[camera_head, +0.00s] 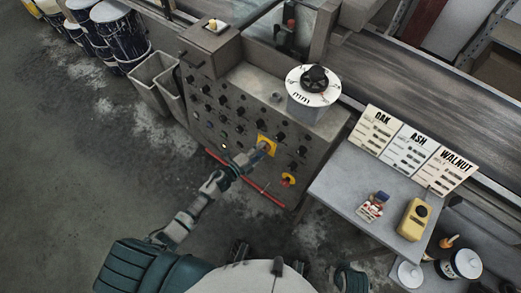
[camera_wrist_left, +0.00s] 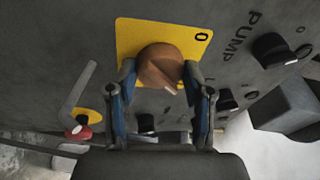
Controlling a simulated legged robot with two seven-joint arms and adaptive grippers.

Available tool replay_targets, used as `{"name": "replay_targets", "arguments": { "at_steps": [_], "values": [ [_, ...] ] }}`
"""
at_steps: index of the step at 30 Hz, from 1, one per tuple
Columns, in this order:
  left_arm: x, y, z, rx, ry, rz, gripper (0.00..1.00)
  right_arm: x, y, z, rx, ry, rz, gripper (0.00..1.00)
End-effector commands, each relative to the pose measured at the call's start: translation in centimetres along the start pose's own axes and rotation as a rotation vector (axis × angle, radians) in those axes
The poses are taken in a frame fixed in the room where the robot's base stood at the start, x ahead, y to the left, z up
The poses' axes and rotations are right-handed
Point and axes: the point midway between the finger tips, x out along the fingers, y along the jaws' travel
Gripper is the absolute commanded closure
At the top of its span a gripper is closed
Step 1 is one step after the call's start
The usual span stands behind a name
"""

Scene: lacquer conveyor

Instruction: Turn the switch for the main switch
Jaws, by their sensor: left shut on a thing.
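The main switch is a brown-orange round knob (camera_wrist_left: 160,62) on a yellow plate (camera_wrist_left: 130,35) marked 0. In the head view the yellow plate (camera_head: 269,142) is on the front of the grey control panel (camera_head: 245,85). My left gripper (camera_wrist_left: 160,76) has one blue-padded finger on each side of the knob and is shut on it. In the head view the left gripper (camera_head: 257,151) covers part of the plate. A pale mark shows on the knob's lower edge.
Several black knobs cover the panel, with a PUMP knob (camera_wrist_left: 272,50) close by. A red-on-yellow button (camera_head: 288,180) sits lower right. A mm dial (camera_head: 315,82) is on top. A side table (camera_head: 335,195) holds cards, a yellow device (camera_head: 413,220) and small items. Grey bins (camera_head: 150,75) stand left.

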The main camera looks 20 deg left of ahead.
Motion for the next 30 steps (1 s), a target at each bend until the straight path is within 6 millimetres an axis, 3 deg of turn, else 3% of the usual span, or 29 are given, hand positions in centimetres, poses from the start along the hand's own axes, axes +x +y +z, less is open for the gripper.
{"name": "replay_targets", "arguments": {
  "at_steps": [19, 20, 23, 30],
  "values": [
    [-0.13, 0.59, -0.16, 0.051, 0.006, 0.02, 0.84, 0.64, -0.02, -0.01, -0.001, -0.001, 0.0, 0.6],
    [-0.13, 0.6, -0.16, 0.051, 0.006, 0.02, 0.46, 0.64, -0.02, -0.01, -0.001, -0.001, 0.0, 0.6],
    [-0.13, 0.58, -0.15, 0.05, 0.006, 0.019, 0.23, 0.63, -0.02, -0.01, -0.001, 0.0, 0.0, 0.6],
    [-0.11, 0.23, -0.11, 0.05, 0.006, 0.014, 0.23, 0.55, -0.02, -0.09, -0.001, 0.001, 0.0, 0.6]
  ]
}}
